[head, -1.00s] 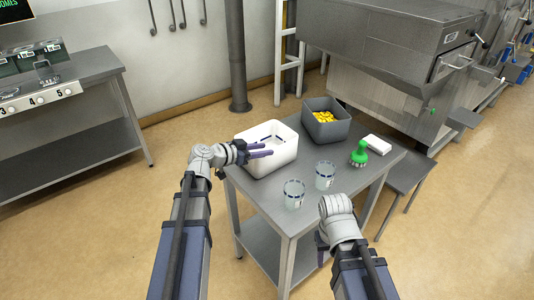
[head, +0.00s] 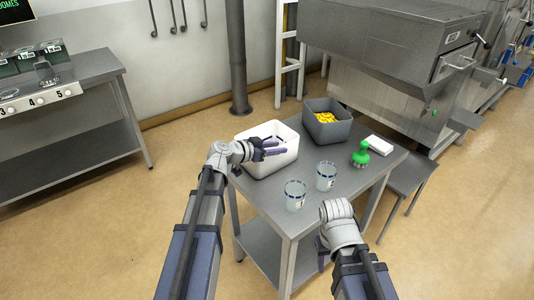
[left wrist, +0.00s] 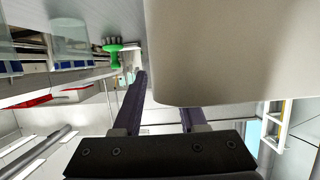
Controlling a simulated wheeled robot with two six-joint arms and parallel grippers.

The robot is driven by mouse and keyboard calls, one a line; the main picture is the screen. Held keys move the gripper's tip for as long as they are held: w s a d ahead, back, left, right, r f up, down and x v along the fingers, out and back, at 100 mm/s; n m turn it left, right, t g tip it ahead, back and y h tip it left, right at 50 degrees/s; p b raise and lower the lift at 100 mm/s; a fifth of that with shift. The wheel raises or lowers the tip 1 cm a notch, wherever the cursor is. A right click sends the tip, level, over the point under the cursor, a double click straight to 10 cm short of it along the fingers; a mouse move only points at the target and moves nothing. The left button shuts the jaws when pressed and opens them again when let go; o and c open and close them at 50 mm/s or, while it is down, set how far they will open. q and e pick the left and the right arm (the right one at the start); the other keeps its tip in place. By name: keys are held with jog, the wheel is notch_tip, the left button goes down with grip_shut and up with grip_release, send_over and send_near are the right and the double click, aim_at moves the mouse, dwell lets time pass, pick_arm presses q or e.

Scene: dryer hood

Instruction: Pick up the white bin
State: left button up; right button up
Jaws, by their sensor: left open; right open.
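The white bin (head: 262,168) stands on the left part of the grey metal table (head: 262,201), with something dark along its inside. My left gripper (head: 276,149) is open at the bin's left side, its fingers reaching over the bin in the head view. In the left wrist view the bin's pale wall (left wrist: 235,50) fills the upper right, close to the open fingers (left wrist: 163,105). It hides the tip of one finger. I cannot tell whether they touch the wall. My right gripper (head: 321,254) is low beside the table's front edge, mostly hidden by its own arm, and open.
A grey bin (head: 326,127) with yellow items stands behind. Two clear cups (head: 295,195) (head: 326,176) stand in front. A stool (head: 411,176) stands right of the table.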

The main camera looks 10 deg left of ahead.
pick_arm(q)
jog(key=shift+x, duration=1.05)
grip_shut()
dwell(0.5)
